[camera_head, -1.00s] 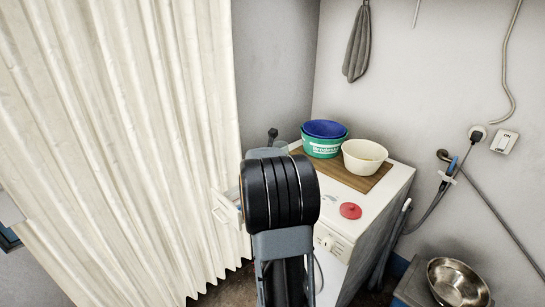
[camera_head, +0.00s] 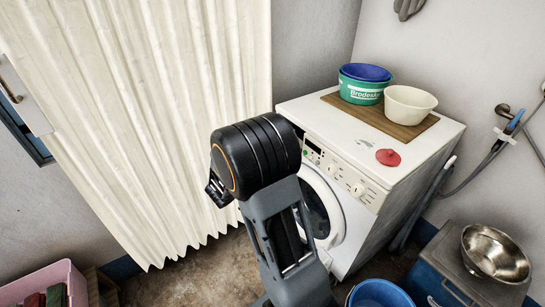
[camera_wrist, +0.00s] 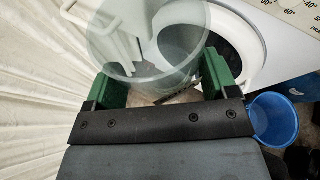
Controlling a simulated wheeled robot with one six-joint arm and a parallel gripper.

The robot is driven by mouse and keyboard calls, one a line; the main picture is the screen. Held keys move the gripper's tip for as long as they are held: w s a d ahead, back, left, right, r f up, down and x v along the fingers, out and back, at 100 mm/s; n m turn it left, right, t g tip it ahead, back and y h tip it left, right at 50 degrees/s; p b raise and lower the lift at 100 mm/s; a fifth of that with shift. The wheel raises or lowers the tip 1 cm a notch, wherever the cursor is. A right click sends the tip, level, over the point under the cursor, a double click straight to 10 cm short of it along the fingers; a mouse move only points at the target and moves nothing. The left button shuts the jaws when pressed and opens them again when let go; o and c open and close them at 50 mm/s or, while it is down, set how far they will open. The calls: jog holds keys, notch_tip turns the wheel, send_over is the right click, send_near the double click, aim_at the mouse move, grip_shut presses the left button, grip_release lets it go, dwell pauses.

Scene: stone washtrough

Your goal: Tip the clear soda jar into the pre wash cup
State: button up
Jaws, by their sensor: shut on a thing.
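My gripper (camera_wrist: 163,82) is shut on the clear soda jar (camera_wrist: 150,62), a see-through round vessel held between its green fingers in the wrist view. In the head view my arm hides most of the gripper and the jar. Whether the jar holds anything, I cannot tell. The white washing machine (camera_head: 400,160) stands right of my arm in the head view, with its control panel and round door partly covered. I cannot make out the pre wash cup for certain. A pale slotted shape shows through and beside the jar in the wrist view.
A pleated cream curtain (camera_head: 150,110) hangs at left. A green tub (camera_head: 362,92), a cream bowl (camera_head: 408,104) and a red lid (camera_head: 388,157) are on top of the machine. A blue bucket (camera_head: 380,294) and a steel bowl (camera_head: 496,252) stand at front right. A pink crate (camera_head: 45,282) is lower left.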

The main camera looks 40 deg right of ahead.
jog(key=w+a+f+n+t+y+b, duration=0.1)
jog(key=a+f+n+t+y+b, duration=0.2)
jog(key=a+f, duration=0.55)
jog(key=d+r+m+g+h+p, duration=0.1)
jog(key=d+r+p, duration=0.1)
jog(key=d+r, duration=0.2)
jog(key=s+d+r+m+g+h+p, duration=0.1)
jog(key=d+r+p, duration=0.2)
jog(key=d+r, duration=0.2)
jog(key=d+r+m+g+h+p, duration=0.1)
jog(key=d+r+m+p, duration=0.1)
jog(key=d+r+p, duration=0.1)
jog(key=shift+s+d+r+g, duration=0.2)
jog(key=shift+d+r+g, duration=0.2)
jog(key=shift+d+r, duration=0.55)
jog(key=d+r+n+t+p, duration=0.2)
jog(key=d+r+p, duration=0.6)
jog(key=d+r, duration=0.8)
notch_tip(320, 180, up, 3)
jog(key=shift+w+d+r+y, duration=0.1)
jog(key=shift+w+d+y, duration=0.1)
jog(key=shift+w+y, duration=0.2)
jog(key=shift+t, duration=0.3)
